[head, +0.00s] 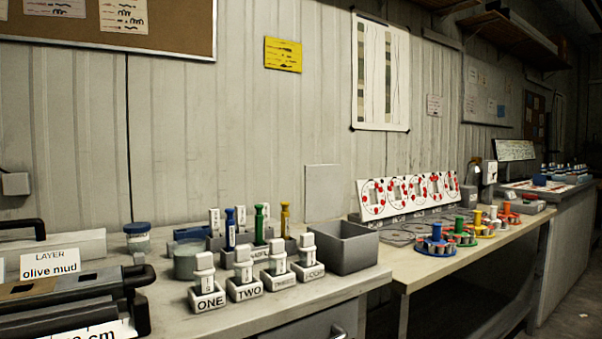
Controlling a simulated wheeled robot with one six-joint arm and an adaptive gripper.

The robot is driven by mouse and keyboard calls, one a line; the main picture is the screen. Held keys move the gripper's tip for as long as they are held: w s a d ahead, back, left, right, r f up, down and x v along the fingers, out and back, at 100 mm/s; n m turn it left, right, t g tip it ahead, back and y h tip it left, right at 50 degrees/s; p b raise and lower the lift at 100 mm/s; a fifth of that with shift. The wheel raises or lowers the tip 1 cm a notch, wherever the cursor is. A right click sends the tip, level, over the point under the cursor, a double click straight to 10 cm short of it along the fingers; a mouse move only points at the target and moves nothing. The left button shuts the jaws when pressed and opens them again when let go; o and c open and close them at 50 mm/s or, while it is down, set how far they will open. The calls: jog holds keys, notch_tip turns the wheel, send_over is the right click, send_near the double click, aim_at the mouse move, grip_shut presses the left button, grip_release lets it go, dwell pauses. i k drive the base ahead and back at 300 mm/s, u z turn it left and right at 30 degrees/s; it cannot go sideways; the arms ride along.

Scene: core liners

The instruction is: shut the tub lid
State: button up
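An open grey square tub (345,250) stands at the right end of the near bench, its inside partly visible. A thin light-grey panel (322,193) stands upright just behind it; I cannot tell whether this is its raised lid or a plate on the wall. A round, pale translucent tub (187,262) sits further left, with a blue piece (188,233) at its top and back. I cannot tell if that piece is an open lid. My gripper is not in view.
Labelled blocks with white-handled stamps (243,275) stand before the tubs, and coloured-handled tools (260,226) behind them. A blue-lidded jar (137,237) is at left, near the black-ended device (60,295). The front bench strip (250,315) is clear.

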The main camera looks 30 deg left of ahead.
aim_at(322, 183)
jog(key=u, duration=1.9)
jog(key=i, duration=0.5)
jog(key=z, duration=0.05)
